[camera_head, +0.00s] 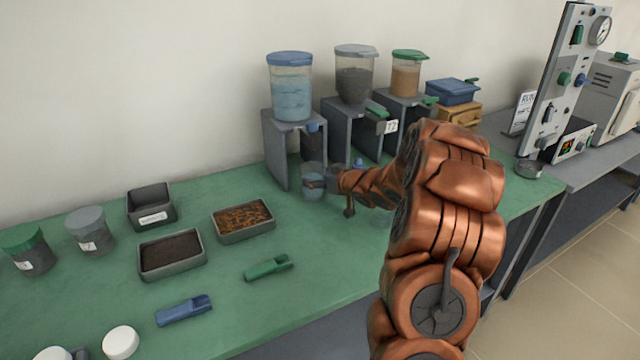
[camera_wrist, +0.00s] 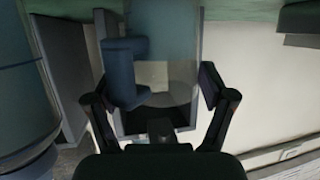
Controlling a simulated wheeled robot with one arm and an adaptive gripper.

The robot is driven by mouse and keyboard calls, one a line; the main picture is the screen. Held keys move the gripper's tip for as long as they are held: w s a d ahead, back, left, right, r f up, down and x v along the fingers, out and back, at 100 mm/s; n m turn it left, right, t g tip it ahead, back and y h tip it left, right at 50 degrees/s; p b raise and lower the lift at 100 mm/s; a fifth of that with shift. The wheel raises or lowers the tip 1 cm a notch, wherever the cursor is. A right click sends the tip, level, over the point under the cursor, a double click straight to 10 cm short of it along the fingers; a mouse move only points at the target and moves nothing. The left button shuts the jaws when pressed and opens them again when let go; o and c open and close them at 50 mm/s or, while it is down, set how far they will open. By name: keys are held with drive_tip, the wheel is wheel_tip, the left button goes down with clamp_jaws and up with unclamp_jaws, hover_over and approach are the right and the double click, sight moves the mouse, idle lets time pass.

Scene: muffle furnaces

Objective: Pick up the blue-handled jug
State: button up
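The blue-handled jug is a clear vessel standing under the outlet of the leftmost dispenser. In the head view the jug (camera_head: 312,185) is partly covered by my gripper (camera_head: 335,182), and its handle cannot be made out. In the wrist view the clear jug body (camera_wrist: 168,50) is between my gripper's fingers (camera_wrist: 160,92), with the blue handle (camera_wrist: 122,72) on the left side by the left finger. The fingers are spread wide, one on each side of the jug. Whether the pads touch it is hard to tell.
The leftmost dispenser's grey stand (camera_head: 277,150) rises close beside the jug, with a blue-lidded hopper (camera_head: 291,88) above. Two more dispensers stand to the right. Trays, scoops and lidded jars lie on the green table (camera_head: 330,270) at left.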

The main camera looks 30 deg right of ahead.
drive_tip(key=c, duration=1.2)
drive_tip(key=shift+r, duration=0.1)
drive_tip(key=shift+r, duration=0.35)
wheel_tip(320, 180, up, 3)
drive_tip(key=shift+p, duration=0.3)
drive_tip(key=s+a, duration=0.2)
drive_tip(key=s, duration=0.3)
drive_tip(key=s+a+b, duration=0.1)
drive_tip(key=s, duration=0.4)
drive_tip(key=s+a+r, duration=0.1)
drive_tip(key=s+a, duration=0.1)
drive_tip(key=s, duration=0.3)
drive_tip(key=shift+a+b, duration=0.35)
